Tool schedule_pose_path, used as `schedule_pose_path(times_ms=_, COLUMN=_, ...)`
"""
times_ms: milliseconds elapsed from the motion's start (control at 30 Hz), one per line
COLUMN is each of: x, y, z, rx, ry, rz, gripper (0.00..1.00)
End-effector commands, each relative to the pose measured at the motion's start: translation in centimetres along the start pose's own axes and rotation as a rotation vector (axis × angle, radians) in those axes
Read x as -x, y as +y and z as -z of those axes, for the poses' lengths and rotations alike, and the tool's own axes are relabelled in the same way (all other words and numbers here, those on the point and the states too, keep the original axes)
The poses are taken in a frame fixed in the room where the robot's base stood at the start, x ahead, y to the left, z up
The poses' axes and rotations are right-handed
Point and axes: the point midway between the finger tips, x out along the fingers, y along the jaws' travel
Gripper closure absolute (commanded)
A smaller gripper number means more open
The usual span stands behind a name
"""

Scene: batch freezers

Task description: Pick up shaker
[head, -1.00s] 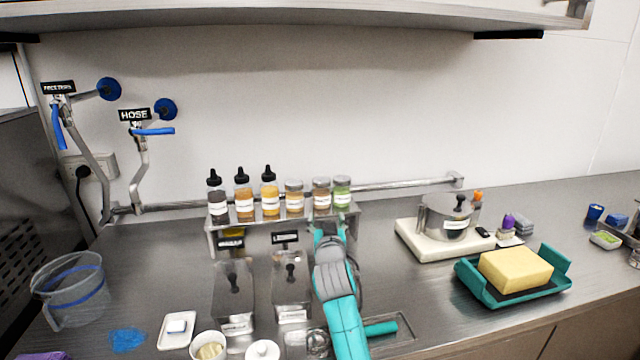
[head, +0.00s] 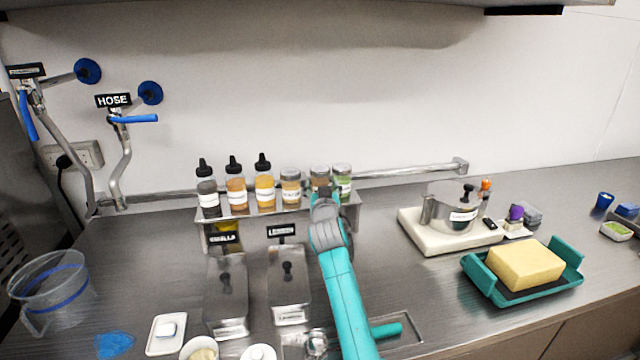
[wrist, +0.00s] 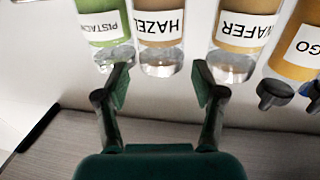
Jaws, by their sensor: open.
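Three shakers with labels stand on the small raised shelf. In the wrist view they appear upside down: the green pistachio shaker (wrist: 105,25), the hazel shaker (wrist: 160,35) in the middle and the wafer shaker (wrist: 240,35). In the head view the pistachio shaker (head: 343,175) is rightmost, the hazel shaker (head: 320,174) is partly covered by my gripper, and the wafer shaker (head: 290,186) is to its left. My gripper (wrist: 160,82) is open and empty.
Several dark-capped squeeze bottles (head: 236,190) stand left of the shakers on the shelf (head: 275,212). Metal lidded containers (head: 289,290) sit below it. To the right are a pot (head: 452,207) on a white base and a teal tray (head: 510,295) with a yellow block.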

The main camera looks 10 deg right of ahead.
Motion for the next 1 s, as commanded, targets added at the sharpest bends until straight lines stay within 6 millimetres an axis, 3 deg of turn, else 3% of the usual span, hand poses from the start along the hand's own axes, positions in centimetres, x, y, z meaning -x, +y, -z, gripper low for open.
schedule_pose_path(times_ms=300, x=-3.9, y=-0.1, z=0.6, rx=0.000, ry=0.000, rz=0.000, gripper=0.31)
schedule_pose_path(times_ms=633, x=-4.4, y=-0.1, z=0.5, rx=0.000, ry=0.001, rz=0.000, gripper=0.31)
schedule_pose_path(times_ms=667, x=-4.4, y=-0.1, z=0.5, rx=0.000, ry=0.001, rz=0.000, gripper=0.34)
schedule_pose_path(times_ms=800, x=-4.4, y=-0.1, z=0.5, rx=0.000, ry=0.000, rz=0.000, gripper=0.69)
schedule_pose_path(times_ms=1000, x=-4.4, y=-0.1, z=0.6, rx=0.000, ry=0.001, rz=0.000, gripper=0.73)
